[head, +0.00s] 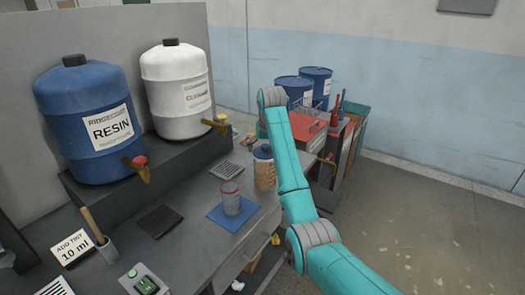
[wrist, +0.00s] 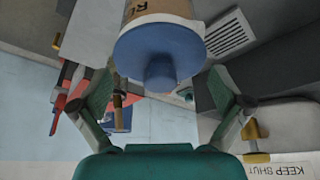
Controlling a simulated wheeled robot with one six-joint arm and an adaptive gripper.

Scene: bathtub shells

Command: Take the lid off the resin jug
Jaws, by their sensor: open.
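In the wrist view, the resin jug (wrist: 158,10) has a tan label with part of a dark letter showing. Its round blue lid (wrist: 150,45), with a knob in the middle, covers the end facing the camera. My gripper (wrist: 160,84) is open, its two green fingers on either side of the knob. No contact with the lid can be made out. In the head view, a jug with a tan label (head: 264,172) stands on the bench just left of my arm and looks like the same one. My gripper is not distinguishable there.
A clear cup (head: 231,203) stands on a blue mat (head: 222,218) left of the jug. Blue resin (head: 85,90) and white (head: 172,95) tanks with taps stand on a dark shelf. A red cabinet (head: 306,127) and blue drums (head: 315,82) are behind my arm. Floor at right is clear.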

